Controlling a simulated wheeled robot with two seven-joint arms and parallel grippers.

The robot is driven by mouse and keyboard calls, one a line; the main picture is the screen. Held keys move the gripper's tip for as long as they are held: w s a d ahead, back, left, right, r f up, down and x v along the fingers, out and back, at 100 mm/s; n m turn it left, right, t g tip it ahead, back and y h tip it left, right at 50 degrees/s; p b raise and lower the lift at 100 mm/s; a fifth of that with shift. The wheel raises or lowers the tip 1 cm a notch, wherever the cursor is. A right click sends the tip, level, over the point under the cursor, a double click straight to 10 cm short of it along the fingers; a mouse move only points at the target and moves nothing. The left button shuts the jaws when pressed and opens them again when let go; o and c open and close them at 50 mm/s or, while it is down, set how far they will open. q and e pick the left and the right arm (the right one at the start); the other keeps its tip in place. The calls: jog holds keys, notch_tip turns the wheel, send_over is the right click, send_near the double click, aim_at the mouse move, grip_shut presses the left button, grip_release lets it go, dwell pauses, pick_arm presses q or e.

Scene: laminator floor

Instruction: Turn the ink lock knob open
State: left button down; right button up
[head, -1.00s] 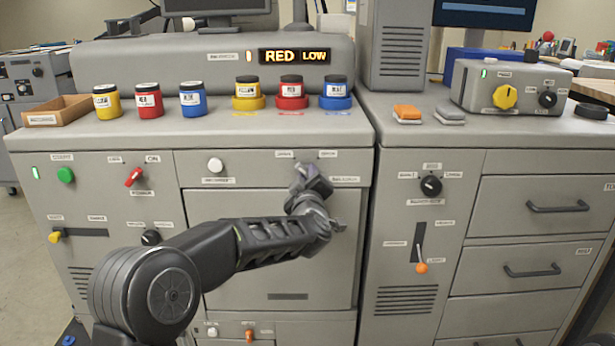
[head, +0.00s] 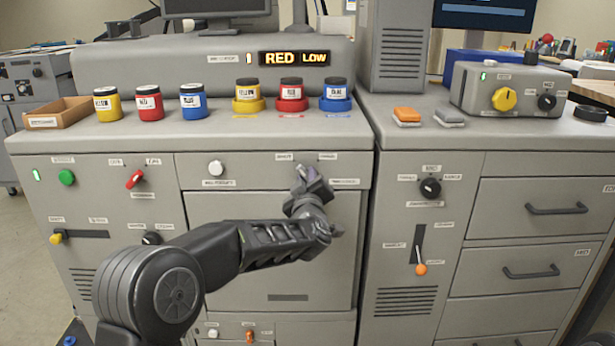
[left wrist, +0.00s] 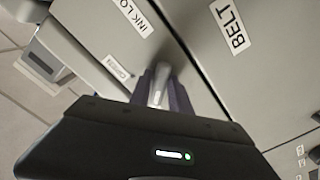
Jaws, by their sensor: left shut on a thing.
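My left gripper (head: 311,178) is at the upper right of the middle cabinet's front, under the counter edge. In the left wrist view its two dark fingers (left wrist: 160,84) are closed on a pale grey knob, the ink lock knob (left wrist: 157,92). My right gripper is in neither view.
A white button (head: 215,168) is left of the gripper. Ink jars, including a red one (head: 291,89), stand on the counter above. A display (head: 295,57) reads "RED LOW". An orange-tipped lever (head: 421,269) is on the right cabinet.

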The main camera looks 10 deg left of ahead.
pick_arm(q)
jog(key=m+p, duration=0.3)
jog(key=m, duration=0.1)
jog(key=shift+r, duration=0.15)
jog(key=m+p, duration=0.3)
jog(key=m, duration=0.1)
jog(key=shift+m, duration=0.3)
jog(key=m+p, duration=0.2)
jog(key=m, duration=0.2)
jog(key=shift+s+a+m, duration=0.1)
jog(key=shift+a+m, duration=0.05)
jog(key=shift+m, duration=0.15)
jog(key=shift+m+p, duration=1)
jog(key=shift+m, duration=0.7)
jog(key=shift+a, duration=0.1)
jog(key=c, duration=1.2)
grip_release()
jog(key=shift+c, duration=0.2)
